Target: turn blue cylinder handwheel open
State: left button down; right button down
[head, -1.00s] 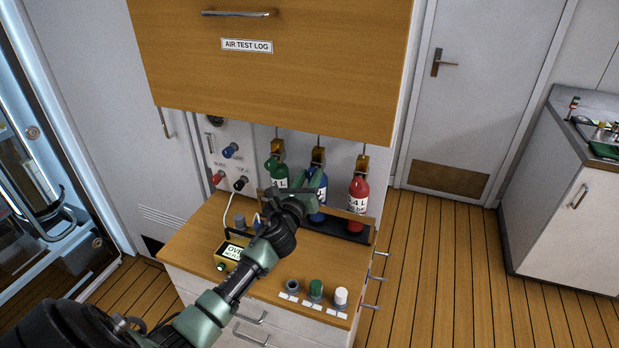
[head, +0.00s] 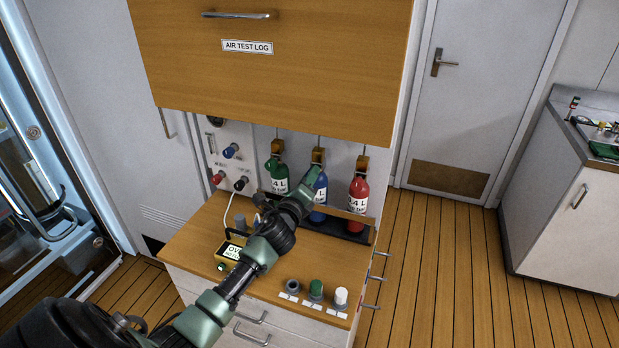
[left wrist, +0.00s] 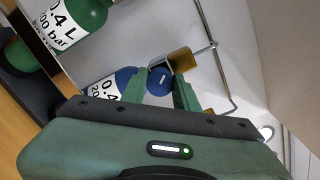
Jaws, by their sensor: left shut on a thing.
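The blue cylinder (head: 321,190) stands between the green and red cylinders in the rack, partly hidden by my left gripper (head: 312,180). In the left wrist view the blue cylinder (left wrist: 112,80) lies slantwise in the picture. Its blue round handwheel (left wrist: 159,82) with a white mark sits between the fingertips of my left gripper (left wrist: 164,86). The gripper is shut on the handwheel, one finger on each side. In the head view the handwheel is hidden or too small to tell. My right gripper is not in view.
The green cylinder (head: 278,177) and red cylinder (head: 358,196) stand close on either side. A wooden overhead cabinet (head: 320,75) hangs above. On the bench are a yellow meter (head: 229,251) and several caps, including a green one (head: 316,287). Thin piping (left wrist: 224,75) runs near the handwheel.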

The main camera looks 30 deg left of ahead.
pick_arm(q)
jog(key=n, duration=0.7)
jog(key=n+p, duration=0.1)
jog(key=n, duration=0.7)
jog(key=n+h+p, duration=0.1)
jog(key=n, duration=0.7)
jog(key=shift+f, duration=0.4)
jog(key=shift+d+n, duration=0.1)
jog(key=shift+n, duration=0.3)
jog(key=c, duration=1.2)
grip_release()
jog(key=shift+c, duration=0.2)
jog(key=shift+o, duration=0.8)
jog(key=shift+r, duration=0.1)
jog(key=b+v, duration=0.1)
jog(key=v, duration=0.7)
jog(key=shift+f+b, duration=0.2)
jog(key=shift+b, duration=0.15)
